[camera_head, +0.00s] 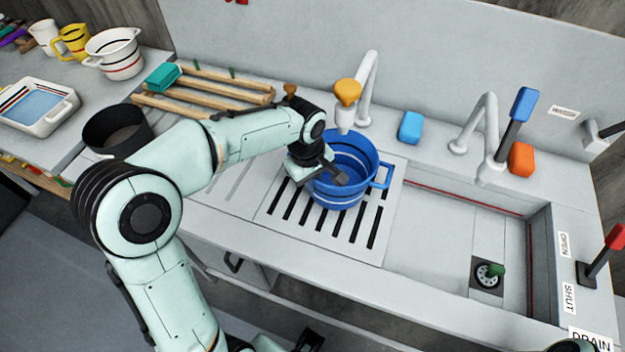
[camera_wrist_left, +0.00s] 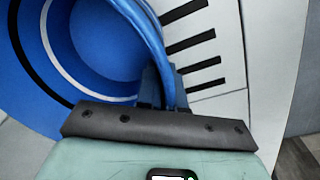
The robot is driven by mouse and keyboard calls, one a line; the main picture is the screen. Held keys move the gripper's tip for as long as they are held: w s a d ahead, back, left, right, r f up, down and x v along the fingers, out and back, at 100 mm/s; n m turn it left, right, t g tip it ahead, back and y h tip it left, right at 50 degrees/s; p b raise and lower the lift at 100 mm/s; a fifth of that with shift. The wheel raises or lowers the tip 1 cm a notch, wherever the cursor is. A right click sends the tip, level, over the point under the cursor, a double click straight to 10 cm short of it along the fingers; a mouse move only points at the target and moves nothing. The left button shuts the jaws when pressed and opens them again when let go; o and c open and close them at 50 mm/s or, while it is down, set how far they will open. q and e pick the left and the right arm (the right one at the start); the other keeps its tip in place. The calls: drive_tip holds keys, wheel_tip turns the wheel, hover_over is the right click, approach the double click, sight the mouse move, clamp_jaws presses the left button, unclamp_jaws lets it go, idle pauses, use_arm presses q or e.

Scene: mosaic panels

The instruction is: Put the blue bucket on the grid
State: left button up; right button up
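The blue bucket (camera_head: 342,190) is upright over the slotted grid (camera_head: 383,243) beside the sink, with slots showing around its base. I cannot tell whether its bottom touches the grid. One loop handle shows on its right side. My left gripper (camera_head: 330,174) is at the bucket's near left side. In the left wrist view, the left gripper's fingers (camera_wrist_left: 163,88) sit on both sides of a blue band of the bucket (camera_wrist_left: 95,40), its rim or handle, and look closed on it. My right gripper is not in view.
A faucet with a yellow top (camera_head: 347,92) stands just behind the bucket. A second faucet (camera_head: 484,125) with a blue lever, a blue sponge (camera_head: 411,127) and an orange block (camera_head: 521,158) are to the right. The sink basin (camera_head: 455,235) is right of the grid. A wooden rack (camera_head: 205,100) is behind my arm.

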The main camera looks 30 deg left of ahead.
use_arm(q)
drive_tip(key=o, duration=0.4)
drive_tip(key=shift+o, duration=0.2)
drive_tip(key=shift+r, duration=0.15)
wheel_tip(320, 180, up, 12)
drive_tip(key=s+p, duration=0.1)
drive_tip(key=p, duration=0.1)
drive_tip(key=shift+a, duration=0.25)
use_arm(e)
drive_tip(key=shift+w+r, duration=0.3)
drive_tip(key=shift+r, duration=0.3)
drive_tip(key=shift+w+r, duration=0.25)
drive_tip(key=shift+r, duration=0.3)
use_arm(q)
drive_tip(key=shift+s, duration=0.1)
